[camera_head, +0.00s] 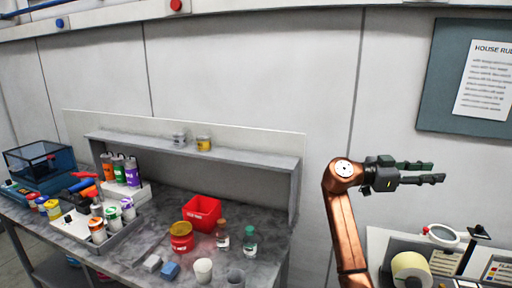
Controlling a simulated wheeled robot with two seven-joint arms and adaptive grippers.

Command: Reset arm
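My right gripper (437,172) is raised in front of the wall on the right, at the end of my copper-coloured arm (345,225). It points right, and its two dark fingers stand apart with nothing between them. It is well above the bench with the label machine (412,246) at the lower right and touches nothing. A pale yellow label roll (411,267) sits on that machine, whose lower part is cut off by the frame. My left gripper is out of view.
A grey bench (140,256) on the left holds a red bin (201,213), a red tub (181,238), several small bottles and cups, and a tray of pots. A shelf (230,154) stands behind. A notice board (452,62) hangs at the upper right. The air around my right gripper is clear.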

